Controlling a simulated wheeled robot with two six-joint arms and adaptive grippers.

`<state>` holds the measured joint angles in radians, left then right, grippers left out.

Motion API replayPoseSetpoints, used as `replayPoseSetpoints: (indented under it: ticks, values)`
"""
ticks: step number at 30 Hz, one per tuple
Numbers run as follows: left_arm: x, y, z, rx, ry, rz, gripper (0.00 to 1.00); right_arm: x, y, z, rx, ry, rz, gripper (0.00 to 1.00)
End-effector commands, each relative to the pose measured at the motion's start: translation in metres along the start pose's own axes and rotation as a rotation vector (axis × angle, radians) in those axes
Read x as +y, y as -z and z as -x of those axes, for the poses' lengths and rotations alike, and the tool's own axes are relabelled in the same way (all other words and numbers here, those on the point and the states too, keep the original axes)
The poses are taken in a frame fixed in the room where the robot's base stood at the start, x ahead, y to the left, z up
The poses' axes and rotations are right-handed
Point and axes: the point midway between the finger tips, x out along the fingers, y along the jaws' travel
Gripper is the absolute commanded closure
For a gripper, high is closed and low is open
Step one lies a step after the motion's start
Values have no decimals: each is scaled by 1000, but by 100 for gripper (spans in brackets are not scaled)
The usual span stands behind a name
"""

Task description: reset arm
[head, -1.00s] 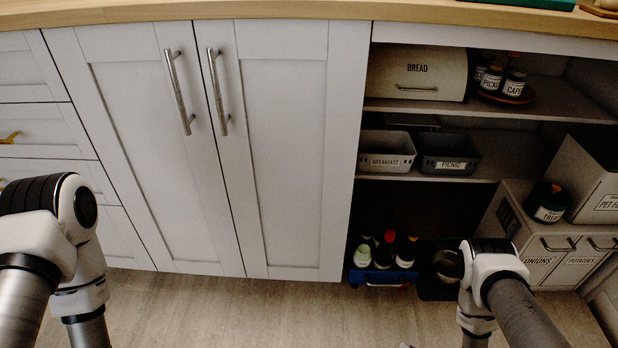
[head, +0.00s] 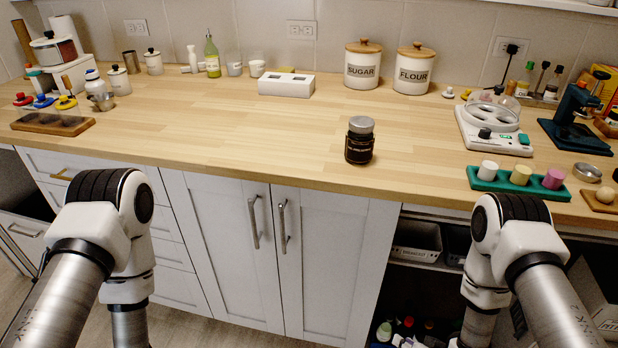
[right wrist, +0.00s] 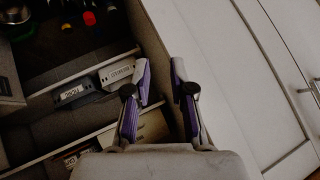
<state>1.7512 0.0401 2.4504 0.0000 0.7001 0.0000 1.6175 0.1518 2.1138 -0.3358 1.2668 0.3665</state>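My right arm comes in at the right of the head view, its wrist pointing down in front of the lower shelves. My right gripper (right wrist: 160,78) shows in the right wrist view with its two purple-lined fingers apart and nothing between them. It hangs in front of the cabinet beside the open shelves. My left arm stands at the left of the head view, bent downward in front of the drawers. Its gripper is below the picture and does not show.
A dark jar (head: 360,146) stands alone near the counter's (head: 260,155) front edge. A green tray (head: 515,184) of coloured pieces is at the right edge. Cabinet doors (head: 330,262) are shut. Bins (right wrist: 115,73) sit on the open shelf near my right gripper.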

Motion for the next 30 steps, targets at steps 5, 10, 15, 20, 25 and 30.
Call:
replayPoseSetpoints:
  ticks: [5, 10, 15, 20, 25, 30]
  values:
    - [0, 0, 77, -1, 0, 0, 44, -37, 20, 88, -176, -115, 75, 77]
    - [1, 0, 99, 0, 0, 0, 44, -32, -17, 160, -434, -263, 152, 77]
    - [1, -1, 91, -2, 0, 0, 44, -12, -61, 204, -647, -357, 186, 77]
    - [1, 0, 91, -1, 0, 0, 44, -8, -72, 215, -729, -366, 225, 77]
    - [1, 0, 91, -1, 0, 0, 44, -8, -72, 215, -729, -366, 225, 77]
    - [1, 0, 91, -1, 0, 0, 44, -8, -72, 215, -729, -366, 225, 77]
